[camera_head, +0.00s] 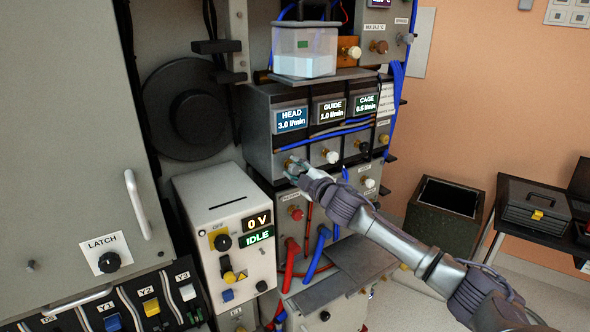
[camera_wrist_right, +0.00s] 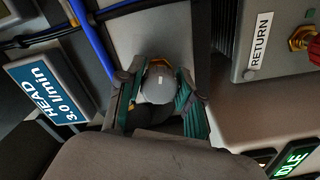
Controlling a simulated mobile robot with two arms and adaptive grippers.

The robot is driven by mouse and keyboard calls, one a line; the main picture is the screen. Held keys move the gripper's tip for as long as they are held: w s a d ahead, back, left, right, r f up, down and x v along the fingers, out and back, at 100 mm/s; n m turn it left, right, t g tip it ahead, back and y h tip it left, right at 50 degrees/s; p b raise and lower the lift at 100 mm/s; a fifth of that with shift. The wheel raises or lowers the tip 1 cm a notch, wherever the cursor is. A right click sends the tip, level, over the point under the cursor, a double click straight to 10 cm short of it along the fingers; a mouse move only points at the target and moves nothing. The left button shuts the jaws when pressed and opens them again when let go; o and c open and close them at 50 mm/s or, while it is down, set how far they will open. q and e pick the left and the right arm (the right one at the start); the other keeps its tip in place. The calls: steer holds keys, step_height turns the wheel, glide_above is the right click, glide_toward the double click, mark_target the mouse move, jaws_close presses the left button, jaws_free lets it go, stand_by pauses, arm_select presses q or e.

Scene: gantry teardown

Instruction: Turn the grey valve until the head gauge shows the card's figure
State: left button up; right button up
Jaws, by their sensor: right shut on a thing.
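The head gauge (camera_head: 291,119) is a blue display reading HEAD 3.0 l/min. It also shows, turned sideways, in the right wrist view (camera_wrist_right: 52,98). The grey valve (camera_wrist_right: 158,85) is a round knob on a brass collar, on the panel below that gauge. My right gripper (camera_head: 293,167) is at the valve; in the right wrist view its green-padded fingers (camera_wrist_right: 160,100) are shut on either side of the knob. In the head view the fingers mostly hide the valve. A white card with small text (camera_head: 388,98) is beside the cage gauge; its figure is unreadable. My left gripper is out of view.
The guide gauge (camera_head: 329,109) reads 1.0 and the cage gauge (camera_head: 364,103) 0.5 l/min, with a white knob (camera_head: 330,156) and black knob (camera_head: 363,147) below. Blue hoses cross nearby. A power box (camera_head: 218,200) reads 0 V, IDLE. A clear tank (camera_head: 304,48) stands above.

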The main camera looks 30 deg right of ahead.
steer(key=o, duration=1.2)
steer(key=shift+c, duration=0.2)
steer(key=s, duration=1.2)
steer(key=shift+a, duration=0.15)
